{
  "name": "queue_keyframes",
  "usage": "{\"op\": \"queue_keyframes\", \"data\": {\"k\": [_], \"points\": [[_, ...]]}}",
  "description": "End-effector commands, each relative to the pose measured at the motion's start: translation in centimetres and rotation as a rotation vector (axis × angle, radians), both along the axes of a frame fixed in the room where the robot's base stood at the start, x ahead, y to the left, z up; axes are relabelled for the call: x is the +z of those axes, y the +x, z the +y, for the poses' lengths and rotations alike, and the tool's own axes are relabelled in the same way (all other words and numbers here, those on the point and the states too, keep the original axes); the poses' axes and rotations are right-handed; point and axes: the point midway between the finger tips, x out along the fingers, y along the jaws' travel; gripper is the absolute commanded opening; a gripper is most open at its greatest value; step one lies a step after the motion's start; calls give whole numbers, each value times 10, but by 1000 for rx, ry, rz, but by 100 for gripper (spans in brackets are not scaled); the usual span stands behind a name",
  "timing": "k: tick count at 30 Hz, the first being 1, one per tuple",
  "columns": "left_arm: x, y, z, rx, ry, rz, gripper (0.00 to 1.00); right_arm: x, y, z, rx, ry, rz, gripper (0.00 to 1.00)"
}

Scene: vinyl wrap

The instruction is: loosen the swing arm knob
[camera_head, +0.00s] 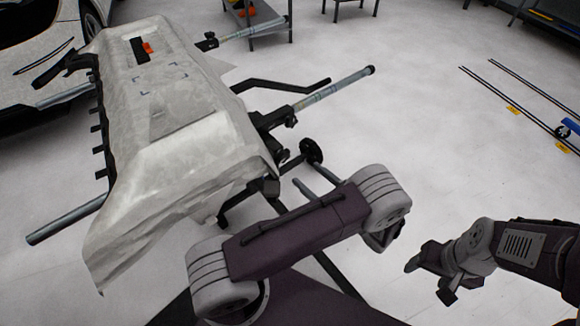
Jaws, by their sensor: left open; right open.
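A black stand holds a bumper (160,130) covered in wrinkled pale wrap. On its right side, a grey swing arm tube (335,87) sticks out from a black clamp block (272,121). A round black knob-like disc (311,150) is just below that clamp; I cannot tell for sure whether it is the swing arm knob. My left arm (300,228) crosses the lower middle, its elbow right of and below the disc; its gripper is not visible. My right gripper (430,278) is open and empty at lower right, well apart from the stand.
Another tube (255,30) with a black clamp sticks out at the top, and a bent black bar (285,87) lies between the tubes. A car (40,50) is at upper left. Floor rails (520,105) lie at right. The middle right floor is clear.

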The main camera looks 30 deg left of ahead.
Motion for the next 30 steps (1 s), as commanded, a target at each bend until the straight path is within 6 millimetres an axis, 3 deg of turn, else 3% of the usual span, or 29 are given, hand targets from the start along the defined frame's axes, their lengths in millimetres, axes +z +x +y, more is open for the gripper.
{"op": "queue_keyframes", "data": {"k": [4, 15, 26, 30], "points": [[1, 4, 11, 4, -2, 0, 65, -1, 0, 0, 0, 0, -1, 64], [1, 28, 77, 7, -4, 0, 65, -17, 0, 0, 0, 0, -1, 64], [2, 32, 87, 5, -4, 0, 65, -18, 0, 0, 0, 0, 0, 64], [2, 32, 86, 5, -4, 0, 29, -18, 0, 0, 0, 0, 0, 64]]}}
